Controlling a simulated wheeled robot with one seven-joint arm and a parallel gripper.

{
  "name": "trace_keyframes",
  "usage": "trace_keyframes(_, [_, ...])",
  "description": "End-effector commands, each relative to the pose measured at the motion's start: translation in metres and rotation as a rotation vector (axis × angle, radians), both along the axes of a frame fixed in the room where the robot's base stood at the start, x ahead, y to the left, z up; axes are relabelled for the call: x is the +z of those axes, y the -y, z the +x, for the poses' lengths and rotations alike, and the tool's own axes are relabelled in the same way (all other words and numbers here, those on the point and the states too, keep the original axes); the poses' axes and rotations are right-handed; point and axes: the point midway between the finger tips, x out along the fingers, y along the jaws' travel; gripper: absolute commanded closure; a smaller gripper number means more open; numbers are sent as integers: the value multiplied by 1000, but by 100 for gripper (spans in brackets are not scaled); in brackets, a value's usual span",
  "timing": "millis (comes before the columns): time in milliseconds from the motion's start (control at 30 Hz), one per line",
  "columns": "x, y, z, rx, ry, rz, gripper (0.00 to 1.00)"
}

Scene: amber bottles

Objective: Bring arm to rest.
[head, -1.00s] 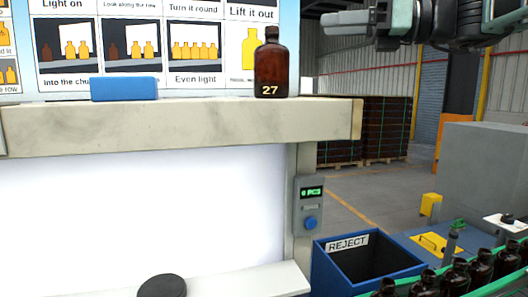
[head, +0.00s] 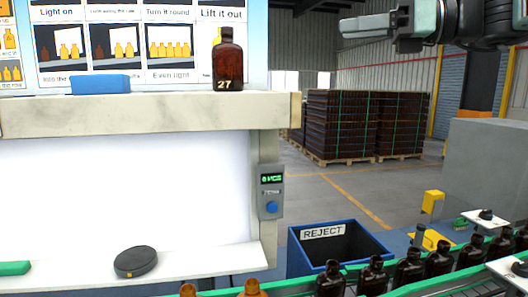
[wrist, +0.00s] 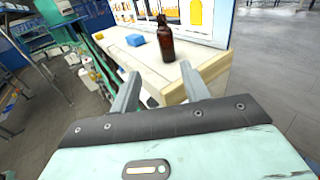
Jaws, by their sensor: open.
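My gripper (head: 385,34) is at the top right of the head view, raised in the air to the right of the shelf. In the wrist view my gripper (wrist: 162,92) has its two fingers spread wide apart with nothing between them. Beyond the fingers stands an amber bottle marked 27 (head: 228,62), upright on the shelf (head: 150,118). The bottle also shows in the wrist view (wrist: 166,42), apart from the fingers.
A blue block (head: 101,84) lies on the shelf. Below are a lit white panel (head: 120,195), a black round puck (head: 136,262), a blue REJECT bin (head: 310,256) and a row of dark bottles (head: 410,268). Stacked pallets (head: 350,122) stand behind. Open air surrounds my gripper.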

Motion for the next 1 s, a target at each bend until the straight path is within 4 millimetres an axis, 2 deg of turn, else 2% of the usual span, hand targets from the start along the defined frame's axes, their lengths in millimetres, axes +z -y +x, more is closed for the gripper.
trace_keyframes(267, [-48, -25, -10, 51, 40, -156, 54])
trace_keyframes(467, [-106, -49, -29, 139, 107, -347, 54])
trace_keyframes(567, [-145, -63, -47, 221, 167, -479, 54])
trace_keyframes(667, [-197, -76, -75, 358, 268, -653, 54])
trace_keyframes(800, [-283, -83, -132, 670, 504, -930, 54])
trace_keyframes(867, [-317, -79, -159, 842, 637, -1035, 54])
trace_keyframes(900, [-339, -75, -177, 969, 739, -1096, 54])
trace_keyframes(1000, [-385, -56, -218, 1305, 1014, -1198, 54])
